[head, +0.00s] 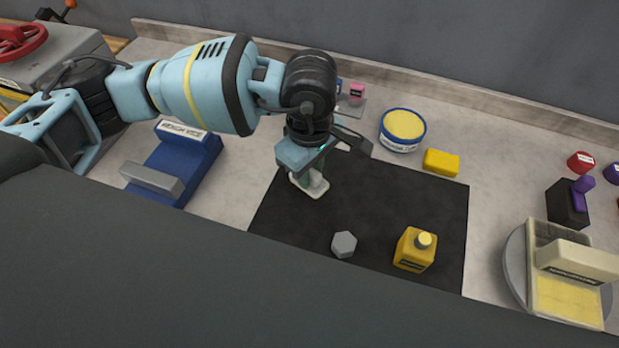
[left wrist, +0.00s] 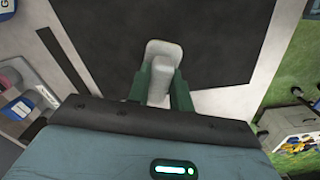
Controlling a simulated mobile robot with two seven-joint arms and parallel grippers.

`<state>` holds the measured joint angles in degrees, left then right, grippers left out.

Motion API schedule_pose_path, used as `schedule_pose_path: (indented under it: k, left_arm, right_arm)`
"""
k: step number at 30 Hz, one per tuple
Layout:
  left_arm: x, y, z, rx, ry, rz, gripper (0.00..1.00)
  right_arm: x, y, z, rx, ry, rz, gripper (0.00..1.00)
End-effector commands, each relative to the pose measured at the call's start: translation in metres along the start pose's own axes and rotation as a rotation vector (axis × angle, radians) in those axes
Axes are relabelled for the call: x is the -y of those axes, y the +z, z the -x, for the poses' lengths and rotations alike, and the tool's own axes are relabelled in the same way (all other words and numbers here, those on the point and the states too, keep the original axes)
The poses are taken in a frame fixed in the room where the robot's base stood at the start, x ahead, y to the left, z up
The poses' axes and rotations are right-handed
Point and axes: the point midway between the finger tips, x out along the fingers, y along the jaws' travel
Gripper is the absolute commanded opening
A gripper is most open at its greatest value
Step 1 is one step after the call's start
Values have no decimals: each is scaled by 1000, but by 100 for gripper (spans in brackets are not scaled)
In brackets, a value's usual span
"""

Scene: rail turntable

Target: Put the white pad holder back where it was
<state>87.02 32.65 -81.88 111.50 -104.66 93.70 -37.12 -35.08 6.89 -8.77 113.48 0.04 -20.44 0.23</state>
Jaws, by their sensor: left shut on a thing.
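The white pad holder (head: 317,188) has a flat rounded base and a raised grip. It is at the far left part of the black mat (head: 365,205) in the head view. My left gripper (head: 306,174) is above it, fingers pointing down, shut on its grip. In the left wrist view the white pad holder (left wrist: 163,55) shows between the green fingers of my left gripper (left wrist: 160,88). I cannot tell whether its base touches the mat. My right gripper is not in view.
A grey hexagonal piece (head: 344,244) and a yellow bottle (head: 414,250) stand on the mat's front part. A yellow block (head: 441,163) and a round yellow tin (head: 402,130) are behind it. A blue vice (head: 182,165) is at left, a cream device (head: 565,275) at right.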

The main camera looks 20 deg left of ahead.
Motion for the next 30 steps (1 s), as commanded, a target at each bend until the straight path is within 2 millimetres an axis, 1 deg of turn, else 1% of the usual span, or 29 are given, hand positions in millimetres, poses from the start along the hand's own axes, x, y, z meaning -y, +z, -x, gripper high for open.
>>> schedule_pose_path:
  k: [5,8,16,28,29,30]
  left_arm:
    - [-2,-2,0,0,0,-1,3]
    - [-2,-2,-4,0,-2,-1,3]
    - [-1,-2,-34,0,-1,1,3]
    - [-1,-2,-40,1,-3,0,3]
    - [-1,-2,-39,1,-2,0,25]
    - [-1,-2,-39,1,-2,0,31]
  right_arm:
    - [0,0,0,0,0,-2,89]
    - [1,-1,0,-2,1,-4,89]
    - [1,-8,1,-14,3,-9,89]
    - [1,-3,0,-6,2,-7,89]
    - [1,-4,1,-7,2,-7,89]
    - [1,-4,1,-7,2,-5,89]
